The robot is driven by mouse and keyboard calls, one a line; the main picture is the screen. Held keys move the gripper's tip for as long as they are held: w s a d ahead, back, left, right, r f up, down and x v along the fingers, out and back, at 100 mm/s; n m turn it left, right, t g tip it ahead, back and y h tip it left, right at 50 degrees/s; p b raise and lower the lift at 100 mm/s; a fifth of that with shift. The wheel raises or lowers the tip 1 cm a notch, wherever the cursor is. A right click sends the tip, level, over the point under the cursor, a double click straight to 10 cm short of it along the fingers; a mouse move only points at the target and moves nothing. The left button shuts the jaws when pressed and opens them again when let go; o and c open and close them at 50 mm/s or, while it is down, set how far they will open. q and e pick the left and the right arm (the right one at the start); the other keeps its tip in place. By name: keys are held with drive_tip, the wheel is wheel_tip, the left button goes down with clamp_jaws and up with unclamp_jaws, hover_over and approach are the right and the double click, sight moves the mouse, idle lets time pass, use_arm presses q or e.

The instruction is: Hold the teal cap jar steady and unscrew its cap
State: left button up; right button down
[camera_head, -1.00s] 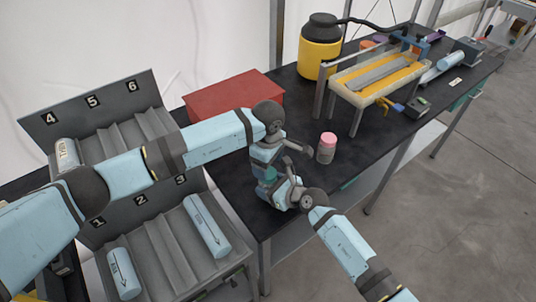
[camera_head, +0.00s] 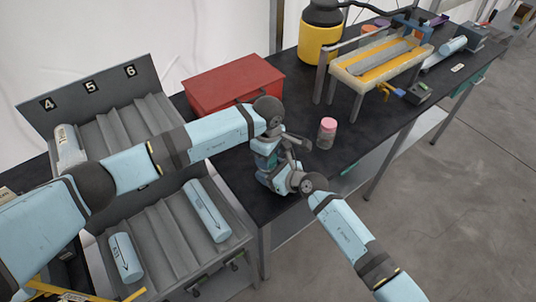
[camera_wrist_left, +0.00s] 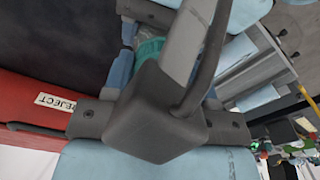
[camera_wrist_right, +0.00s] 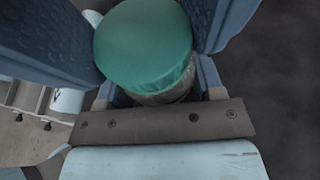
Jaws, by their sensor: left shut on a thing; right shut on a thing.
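The teal cap jar is largely hidden by my grippers in the head view. In the right wrist view its round teal cap (camera_wrist_right: 145,42) faces the camera, with the greyish jar body (camera_wrist_right: 165,92) just below it, between the fingers. My right gripper (camera_head: 274,180) is shut on the jar. My left gripper (camera_head: 266,160) meets it from above and left and is shut on the same jar. In the left wrist view a bit of teal (camera_wrist_left: 149,47) shows between the blue fingers, partly behind a grey part. I cannot tell exactly where each pair of fingers grips.
A pink-capped jar (camera_head: 327,133) stands on the black table just right of my grippers. A red box (camera_head: 232,84) lies behind them. A numbered grey rack (camera_head: 160,220) with blue cylinders is at left. A yellow container (camera_head: 319,42) and a raised frame stand farther back.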

use_arm(q)
drive_tip(key=n, duration=0.3)
drive_tip(key=o, duration=1)
wheel_tip(320, 180, up, 4)
drive_tip(key=shift+r, duration=0.35)
drive_tip(key=shift+c, duration=0.4)
wheel_tip(320, 180, up, 3)
drive_tip(key=m, duration=0.3)
drive_tip(key=shift+f, duration=3.85)
